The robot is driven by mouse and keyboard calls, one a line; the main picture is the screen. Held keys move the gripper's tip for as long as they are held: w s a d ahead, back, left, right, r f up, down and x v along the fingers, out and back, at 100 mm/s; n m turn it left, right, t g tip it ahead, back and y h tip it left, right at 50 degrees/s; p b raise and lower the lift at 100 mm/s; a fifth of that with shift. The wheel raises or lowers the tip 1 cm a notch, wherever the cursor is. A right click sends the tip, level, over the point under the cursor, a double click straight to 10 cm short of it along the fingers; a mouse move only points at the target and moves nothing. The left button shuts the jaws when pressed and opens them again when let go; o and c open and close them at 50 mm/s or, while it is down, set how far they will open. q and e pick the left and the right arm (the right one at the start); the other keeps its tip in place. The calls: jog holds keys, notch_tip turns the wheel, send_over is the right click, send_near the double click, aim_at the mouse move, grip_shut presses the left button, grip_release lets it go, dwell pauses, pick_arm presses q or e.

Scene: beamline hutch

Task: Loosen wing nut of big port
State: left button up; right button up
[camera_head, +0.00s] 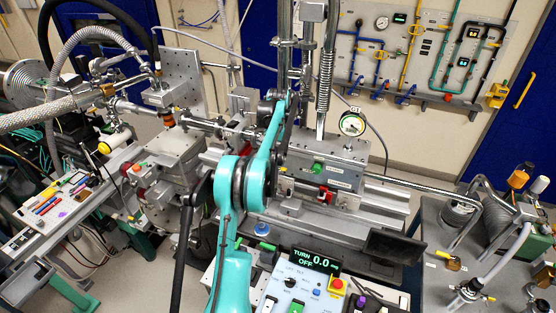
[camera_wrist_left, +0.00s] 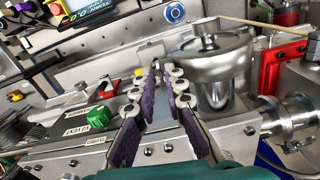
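My left gripper (camera_wrist_left: 158,82) shows in the left wrist view with its two purple-padded fingers apart. A gap with bare metal shows between them, and nothing is held. A round, shiny metal flanged part (camera_wrist_left: 216,60) stands just right of the fingertips, apart from them as far as I can tell. I cannot make out a wing nut, nor tell which part is the big port. In the head view my teal left arm rises from the bottom middle and hides my left gripper and part of the metal apparatus. My right gripper is in neither view.
A green knob (camera_head: 317,168) and a pressure gauge (camera_head: 352,123) are on the apparatus right of my arm. A control box with a display (camera_head: 315,262) stands low in front. A red bracket (camera_wrist_left: 270,70) is right of the flanged part. Hoses crowd the upper left.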

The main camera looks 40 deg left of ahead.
pick_arm(q)
notch_tip(320, 180, up, 12)
dwell(0.6)
jog(key=shift+d, duration=0.1)
